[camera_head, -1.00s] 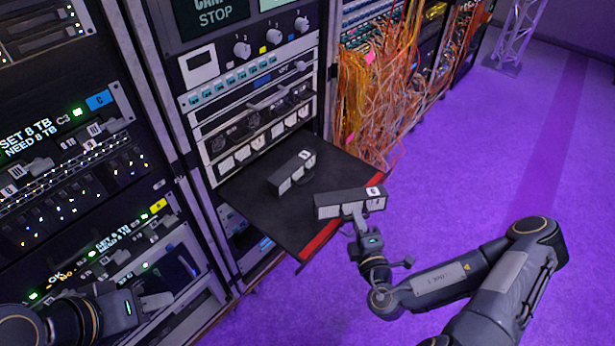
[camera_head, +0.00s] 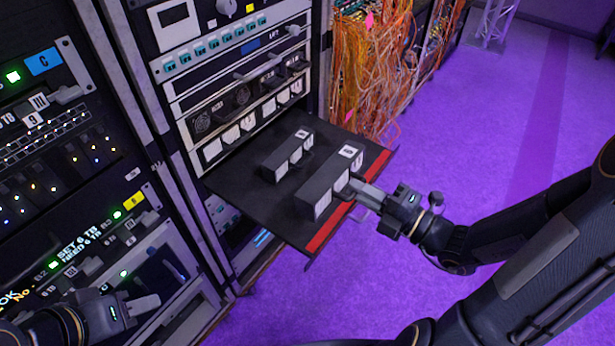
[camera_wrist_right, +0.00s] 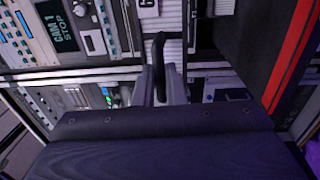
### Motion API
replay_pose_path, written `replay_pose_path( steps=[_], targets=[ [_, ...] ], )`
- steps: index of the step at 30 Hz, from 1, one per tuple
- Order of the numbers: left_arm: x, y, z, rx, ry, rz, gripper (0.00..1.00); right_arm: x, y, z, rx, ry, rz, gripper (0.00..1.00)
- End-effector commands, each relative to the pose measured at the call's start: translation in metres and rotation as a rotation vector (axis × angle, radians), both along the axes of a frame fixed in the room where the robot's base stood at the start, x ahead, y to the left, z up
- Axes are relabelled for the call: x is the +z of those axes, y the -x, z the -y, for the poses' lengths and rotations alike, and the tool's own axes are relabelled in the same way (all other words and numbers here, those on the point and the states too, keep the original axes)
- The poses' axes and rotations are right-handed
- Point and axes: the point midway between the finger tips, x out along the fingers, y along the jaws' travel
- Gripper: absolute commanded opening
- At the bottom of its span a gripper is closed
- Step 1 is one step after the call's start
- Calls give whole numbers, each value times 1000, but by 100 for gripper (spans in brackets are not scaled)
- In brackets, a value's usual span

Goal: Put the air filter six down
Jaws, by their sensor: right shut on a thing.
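My right gripper (camera_head: 362,188) is shut on the handle of a dark box-shaped air filter (camera_head: 318,192) with pale windows and a white label at its far end. The filter is over the front part of a black pull-out shelf (camera_head: 240,200); I cannot tell whether it touches the shelf. Its label is too small to read surely. In the right wrist view the black handle (camera_wrist_right: 159,50) is between the two fingers. A second, similar filter (camera_head: 285,158) lies further back on the shelf. My left gripper (camera_head: 140,304) is at lower left, its finger gap unclear.
The shelf has a red front edge (camera_head: 330,225) and sticks out from a rack (camera_head: 235,95) of panels. Orange cables (camera_head: 365,80) hang at the shelf's back right. Another rack (camera_head: 70,170) stands at left. The purple floor at right is clear.

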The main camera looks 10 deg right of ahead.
Motion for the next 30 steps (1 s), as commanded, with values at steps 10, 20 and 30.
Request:
replay_pose_path(
  steps=[10, 20, 30],
  targets=[
    [-85, 0, 0, 0, 0, -1, 36, -8, 31, 3, -2, -39, 57, 0],
    [-114, 0, 0, 0, 0, -1, 36, -24, 8, 21, 3, -57, 63, 0],
    [-152, 0, 0, 0, 0, -1, 36, -72, -55, 60, 1, -60, 60, 0]
  ],
)
